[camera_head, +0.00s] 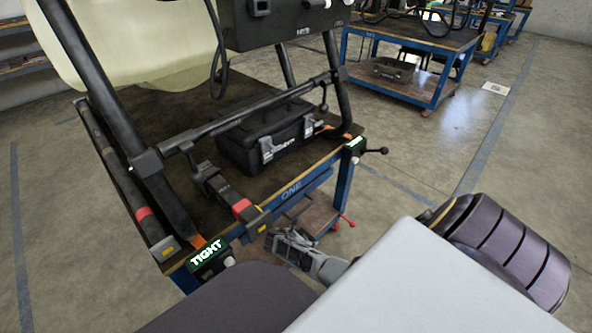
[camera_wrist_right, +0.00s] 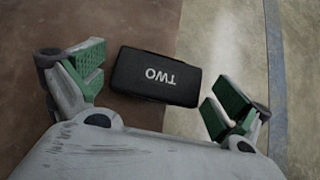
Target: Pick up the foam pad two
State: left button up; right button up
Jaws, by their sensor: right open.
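Foam pad two is a black rounded block (camera_wrist_right: 156,76) with TWO in white letters, upside down in the right wrist view. It lies on a brown surface, and its right end reaches that surface's edge, with grey floor beyond. My right gripper (camera_wrist_right: 160,88) is open, its green-padded fingers to the left and right of the pad with gaps on both sides. In the head view my right gripper (camera_head: 290,246) is low beside the front of the blue cart, near its lower shelf. The pad cannot be made out there. My left gripper is not in view.
The blue cart (camera_head: 290,190) carries a black case (camera_head: 266,138) and a black tubular frame with a pale tank (camera_head: 140,45). A TIGHT label (camera_head: 207,257) is at its near corner. Another blue cart (camera_head: 410,60) stands behind.

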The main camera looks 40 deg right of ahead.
jog(key=v, duration=1.1)
jog(key=shift+a+r, duration=0.25)
jog(key=shift+s, duration=0.1)
dwell(0.4)
